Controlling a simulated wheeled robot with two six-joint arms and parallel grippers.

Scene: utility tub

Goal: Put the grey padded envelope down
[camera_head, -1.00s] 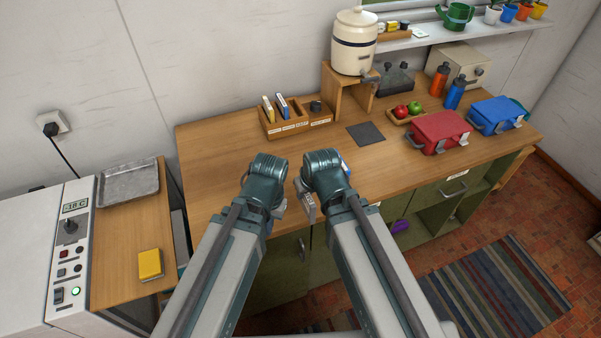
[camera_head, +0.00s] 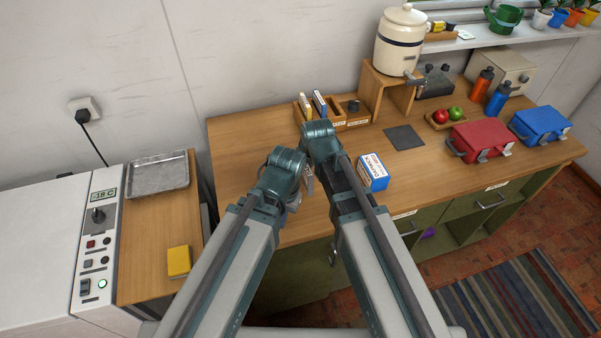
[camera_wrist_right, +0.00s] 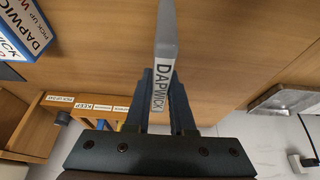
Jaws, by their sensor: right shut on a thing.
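The grey padded envelope (camera_wrist_right: 167,38) shows edge-on in the right wrist view, with a white DAPWICK label on its narrow side. My right gripper (camera_wrist_right: 163,80) is shut on it and holds it over the wooden worktop (camera_head: 250,165). I cannot tell whether the envelope touches the wood. In the head view my right gripper (camera_head: 310,178) is mostly hidden behind its own wrist, above the left part of the worktop. My left gripper (camera_head: 292,200) is close beside it, with its jaws hidden by the arm.
A white and blue DAPWICK box (camera_head: 373,172) stands right of my right arm. A labelled wooden organiser (camera_head: 350,122) with upright items is behind. A dark mat (camera_head: 404,137), red case (camera_head: 480,138) and blue case (camera_head: 540,124) lie further right. The worktop's left end is bare.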

